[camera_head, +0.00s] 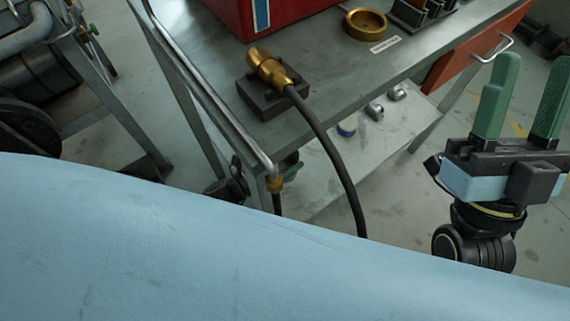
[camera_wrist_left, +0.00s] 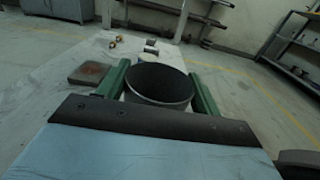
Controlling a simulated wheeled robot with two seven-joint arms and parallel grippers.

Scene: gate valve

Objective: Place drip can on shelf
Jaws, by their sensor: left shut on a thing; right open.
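The drip can (camera_wrist_left: 160,84), a dark open-topped cylinder, sits between the green fingers of my left gripper (camera_wrist_left: 157,77) in the left wrist view. The gripper is shut on it. The can's underside is hidden, so I cannot tell if it touches a surface. In the head view, the can and left gripper do not show. The cart's lower shelf (camera_head: 410,122) is pale and lies under the worktop. A pale surface (camera_wrist_left: 60,115) beside the can in the wrist view may be this shelf. My right gripper (camera_head: 522,95) is open and empty, right of the cart.
The grey worktop (camera_head: 335,75) holds a brass nozzle (camera_head: 270,68) on a dark block, a brass dish (camera_head: 365,23) and a red box (camera_head: 275,15). A black hose (camera_head: 335,150) hangs over its edge. Small fittings (camera_head: 375,110) and a blue-topped item (camera_head: 347,128) occupy the shelf.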

